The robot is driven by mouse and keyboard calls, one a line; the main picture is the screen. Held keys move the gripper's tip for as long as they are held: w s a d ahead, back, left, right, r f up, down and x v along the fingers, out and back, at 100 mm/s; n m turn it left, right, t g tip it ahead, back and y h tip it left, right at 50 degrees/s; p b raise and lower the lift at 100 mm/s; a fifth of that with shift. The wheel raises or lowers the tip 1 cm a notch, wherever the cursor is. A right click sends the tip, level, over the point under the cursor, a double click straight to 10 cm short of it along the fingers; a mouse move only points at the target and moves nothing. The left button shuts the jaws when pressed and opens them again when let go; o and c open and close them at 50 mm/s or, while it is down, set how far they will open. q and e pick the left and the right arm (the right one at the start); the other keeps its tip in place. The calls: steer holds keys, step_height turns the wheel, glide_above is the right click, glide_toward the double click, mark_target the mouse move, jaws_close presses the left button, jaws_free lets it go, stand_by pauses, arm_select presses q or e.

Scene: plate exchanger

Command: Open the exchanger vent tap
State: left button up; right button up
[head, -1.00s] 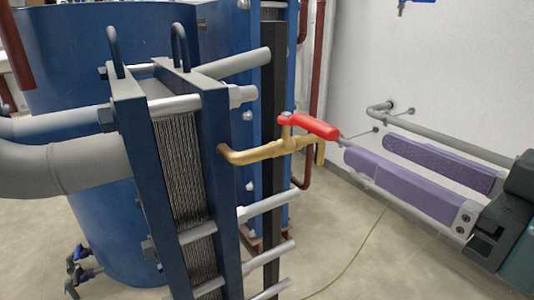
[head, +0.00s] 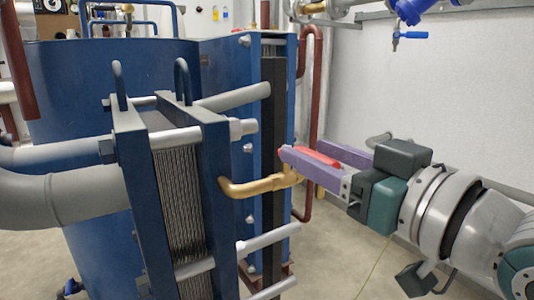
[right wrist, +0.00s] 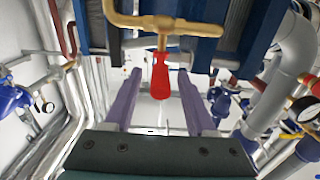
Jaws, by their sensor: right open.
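The vent tap has a red lever handle (head: 318,158) on a brass pipe (head: 252,186) that comes out of the blue plate exchanger (head: 212,150). In the right wrist view the red handle (right wrist: 160,76) points toward the palm, between the two purple fingers. My right gripper (head: 312,160) is open around the handle, with a gap to each finger; in the right wrist view both fingers (right wrist: 159,84) stand apart. In the head view the nearer finger hides part of the handle and the tap body. My left gripper is not in view.
A large blue tank (head: 90,130) stands behind the exchanger. A blue valve (head: 410,37) hangs at the upper right by the white wall. Bare floor lies below my right arm.

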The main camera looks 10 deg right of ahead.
jaws_close()
stand_by(0.3)
stand_by(1.1)
